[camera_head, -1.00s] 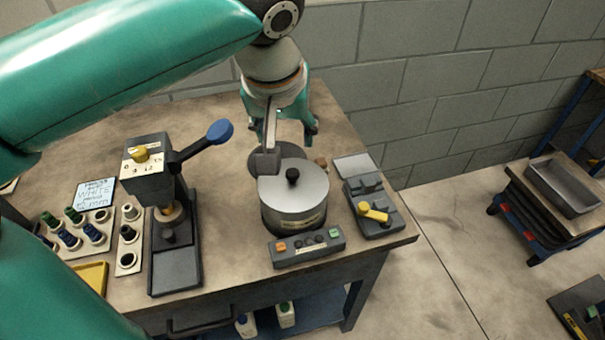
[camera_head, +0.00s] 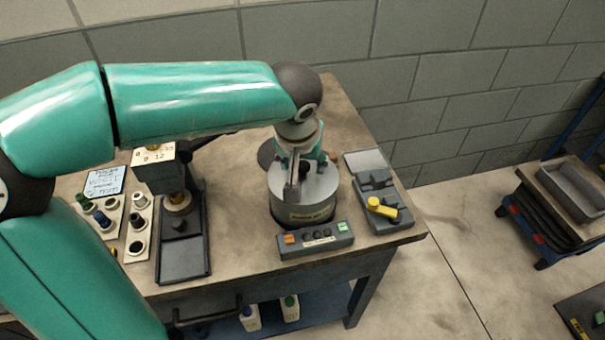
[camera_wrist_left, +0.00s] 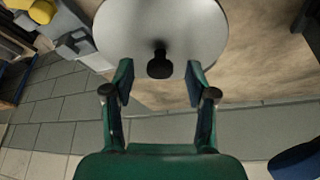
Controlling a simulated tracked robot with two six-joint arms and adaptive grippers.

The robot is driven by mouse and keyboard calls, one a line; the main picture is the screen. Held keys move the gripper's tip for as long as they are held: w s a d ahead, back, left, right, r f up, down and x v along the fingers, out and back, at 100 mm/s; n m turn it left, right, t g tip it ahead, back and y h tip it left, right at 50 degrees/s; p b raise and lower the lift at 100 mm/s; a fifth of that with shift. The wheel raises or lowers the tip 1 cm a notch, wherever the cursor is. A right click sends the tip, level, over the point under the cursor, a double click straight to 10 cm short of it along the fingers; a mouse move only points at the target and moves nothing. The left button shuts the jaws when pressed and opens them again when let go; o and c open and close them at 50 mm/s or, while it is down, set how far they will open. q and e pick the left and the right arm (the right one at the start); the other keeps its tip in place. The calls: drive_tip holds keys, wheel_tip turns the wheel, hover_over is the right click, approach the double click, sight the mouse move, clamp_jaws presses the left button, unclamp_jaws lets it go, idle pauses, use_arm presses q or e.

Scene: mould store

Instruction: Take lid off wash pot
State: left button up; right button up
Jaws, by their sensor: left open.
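The wash pot (camera_head: 304,214) is a grey metal cylinder with a label, standing on the bench. Its round pale lid (camera_head: 322,188) lies on top; in the wrist view the lid (camera_wrist_left: 185,25) fills the upper middle. My left gripper (camera_head: 302,176) is over the lid. In the wrist view its fingers (camera_wrist_left: 160,80) are open, with the knob in the gap near the tips and room on both sides. My right gripper is not in view.
A control box (camera_head: 315,239) stands in front of the pot. A grey fixture with a yellow handle (camera_head: 381,208) is to the right. A press (camera_head: 182,245) and bottle racks (camera_head: 138,230) are to the left.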

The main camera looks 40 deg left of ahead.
use_arm(q)
drive_tip(key=shift+x, duration=0.85)
drive_tip(key=shift+s, duration=0.1)
clamp_jaws()
